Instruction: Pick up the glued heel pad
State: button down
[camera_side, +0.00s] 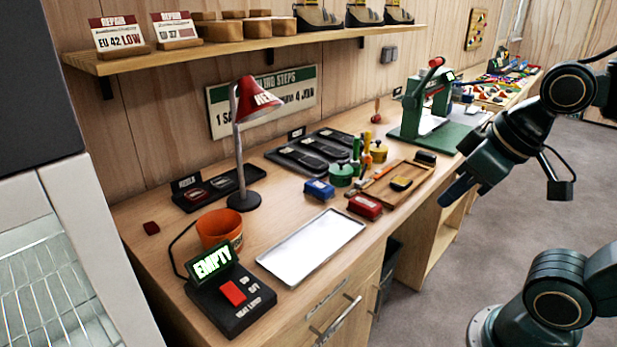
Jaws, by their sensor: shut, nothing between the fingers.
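I cannot tell for sure which piece is the glued heel pad. A black tray (228,198) under the lamp holds small dark pads, one with red on it (196,194). Another black tray (287,155) behind the jars holds several dark, sole-like pieces. My gripper (456,201) is at the right, in front of the bench's front edge, pointing down and left. It is shut and empty, well apart from both trays.
A red lamp (254,100) stands by the left tray. A white metal tray (312,246), an orange pot (219,229) and a black device reading EMPTY (233,299) are in front. Green and yellow jars, blue and red boxes and a green press (429,113) crowd the right. A shelf (250,45) overhangs the back.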

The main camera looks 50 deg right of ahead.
jog(key=shift+c, duration=2.1)
grip_release()
jog(key=w+d+r+m+g+h, duration=0.1)
jog(key=w+d+r+m+g, duration=0.25)
jog(key=w+d+m, duration=1.2)
jog(key=w+d+f+m, duration=0.3)
jog(key=d+f+m, duration=0.1)
jog(key=d+m, duration=0.2)
jog(key=w+d+f+m+g, duration=0.1)
jog(key=w+d+f+m, duration=0.1)
jog(key=d+m, duration=0.5)
jog(key=w+d+f+m+g+y, duration=0.1)
jog(key=w+d+f+m, duration=0.2)
jog(key=d+f+m, duration=0.2)
jog(key=shift+w+d+f+m, duration=0.35)
jog(key=shift+d+m, duration=0.6)
jog(key=shift+m, duration=0.3)
